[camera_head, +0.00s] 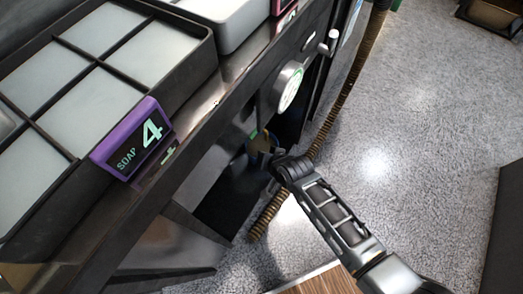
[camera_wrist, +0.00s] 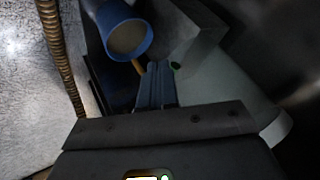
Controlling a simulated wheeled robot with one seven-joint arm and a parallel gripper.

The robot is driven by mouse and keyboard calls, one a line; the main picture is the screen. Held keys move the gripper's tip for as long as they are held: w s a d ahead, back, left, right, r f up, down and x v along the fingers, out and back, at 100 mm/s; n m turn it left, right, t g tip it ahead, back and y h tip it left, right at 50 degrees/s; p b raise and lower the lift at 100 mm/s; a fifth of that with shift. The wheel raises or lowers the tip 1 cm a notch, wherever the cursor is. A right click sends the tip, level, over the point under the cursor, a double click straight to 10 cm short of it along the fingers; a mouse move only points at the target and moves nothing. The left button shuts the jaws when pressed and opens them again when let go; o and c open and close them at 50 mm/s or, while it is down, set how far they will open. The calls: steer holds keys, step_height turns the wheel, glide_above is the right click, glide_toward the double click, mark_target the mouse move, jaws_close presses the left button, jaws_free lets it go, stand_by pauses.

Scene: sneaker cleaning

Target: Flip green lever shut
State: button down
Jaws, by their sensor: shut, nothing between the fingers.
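A small green piece (camera_head: 253,133), which looks like part of the green lever, shows under the counter edge in the head view. My gripper (camera_head: 265,155) reaches under the counter beside the green piece. In the wrist view my gripper's fingers (camera_wrist: 156,68) are together with nothing between them. I cannot tell whether they touch the lever. Most of the lever is hidden, and its position cannot be made out.
A blue round-ended cylinder (camera_wrist: 125,35) is close to the fingers on the left. A ribbed brown hose (camera_head: 268,214) runs beside the machine. A soap tray with a purple "SOAP 4" label (camera_head: 131,139) sits on the counter. The grey floor (camera_head: 430,110) at right is mostly clear.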

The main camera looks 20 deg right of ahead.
steer(key=shift+s+a+r+p, duration=0.15)
steer(key=shift+s+r+p, duration=0.05)
steer(key=shift+s+r, duration=0.55)
steer(key=shift+s+a+r+p, duration=0.15)
steer(key=shift+s+r, duration=0.35)
steer(key=shift+r, duration=0.3)
steer(key=shift+s, duration=0.1)
steer(key=s+d+r+n+t+p, duration=0.1)
steer(key=s+d+r+t+p, duration=0.1)
steer(key=s+r, duration=0.65)
steer(key=s+d+r+n+t+p, duration=0.25)
steer(key=s+r, duration=0.35)
steer(key=s, duration=0.5)
steer(key=s+d+r+n+t+h+p, duration=0.1)
steer(key=s+r, duration=0.4)
steer(key=r, duration=0.8)
steer(key=s+d+r+n+t+p, duration=0.1)
steer(key=s+r, duration=0.5)
steer(key=r, duration=0.6)
steer(key=shift+s+d+r+t+h, duration=0.15)
steer(key=shift+d+r+t+h, duration=0.25)
steer(key=shift+d, duration=0.3)
steer(key=shift+n, duration=0.25)
